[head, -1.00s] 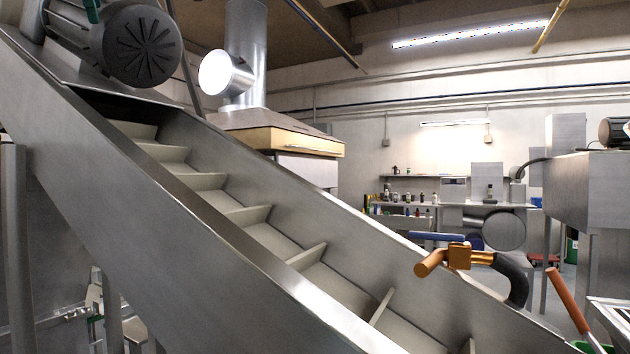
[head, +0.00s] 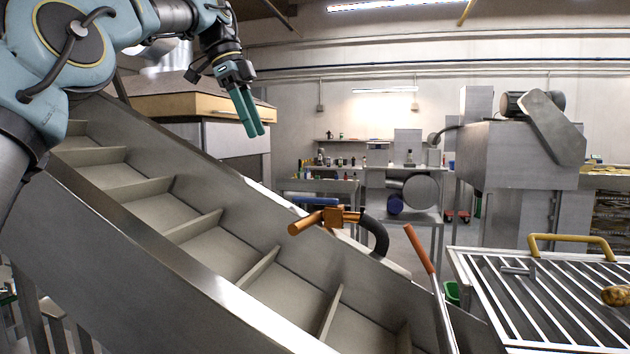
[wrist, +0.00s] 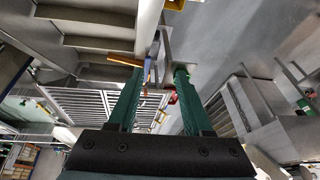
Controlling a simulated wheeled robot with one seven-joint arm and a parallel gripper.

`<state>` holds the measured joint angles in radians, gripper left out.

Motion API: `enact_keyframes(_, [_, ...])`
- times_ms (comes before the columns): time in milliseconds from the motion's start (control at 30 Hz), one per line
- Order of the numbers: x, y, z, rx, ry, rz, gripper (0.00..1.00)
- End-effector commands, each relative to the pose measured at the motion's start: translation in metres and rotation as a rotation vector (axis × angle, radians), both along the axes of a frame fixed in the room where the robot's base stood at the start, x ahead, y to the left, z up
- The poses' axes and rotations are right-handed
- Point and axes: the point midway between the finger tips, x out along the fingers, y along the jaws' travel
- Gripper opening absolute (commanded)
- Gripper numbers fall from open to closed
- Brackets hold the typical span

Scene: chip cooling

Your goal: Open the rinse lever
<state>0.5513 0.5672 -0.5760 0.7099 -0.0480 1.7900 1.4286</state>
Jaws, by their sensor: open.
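An orange-brass valve (head: 340,217) with a black hose (head: 376,236) sits at the far side of the sloped conveyor in the head view. A blue lever (head: 314,201) lies roughly level behind its left part. I take this blue lever for the rinse lever. My gripper (head: 256,134) hangs up and to the left of the valve, fingers pointing down, apart from it. Its two green fingers are open and empty; they also show in the wrist view (wrist: 160,74). Small orange and blue parts appear beyond the fingers there, too unclear to name.
The steel conveyor with flights (head: 190,226) slopes across the front. An orange-gripped rod (head: 419,249) stands right of the valve. A slatted grate (head: 560,300) with a yellow handle (head: 570,238) is at right. Machines and a workbench stand behind.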

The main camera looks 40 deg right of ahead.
Motion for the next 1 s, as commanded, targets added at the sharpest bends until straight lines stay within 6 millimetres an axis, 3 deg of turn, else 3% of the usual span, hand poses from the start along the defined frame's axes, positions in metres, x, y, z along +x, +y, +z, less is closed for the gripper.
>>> enact_keyframes(33, [-0.017,-0.014,-0.009,0.023,0.033,-0.048,0.5])
enact_keyframes(100, [-0.031,-0.024,-0.018,0.045,0.062,-0.09,0.5])
enact_keyframes(200, [-0.042,-0.03,-0.026,0.062,0.082,-0.118,0.5])
enact_keyframes(367, [-0.047,-0.032,-0.038,0.065,0.085,-0.121,0.5])
enact_keyframes(800, [-0.069,-0.046,-0.103,0.065,0.084,-0.118,0.5])
enact_keyframes(1000, [-0.075,-0.051,-0.121,0.062,0.083,-0.118,0.5])
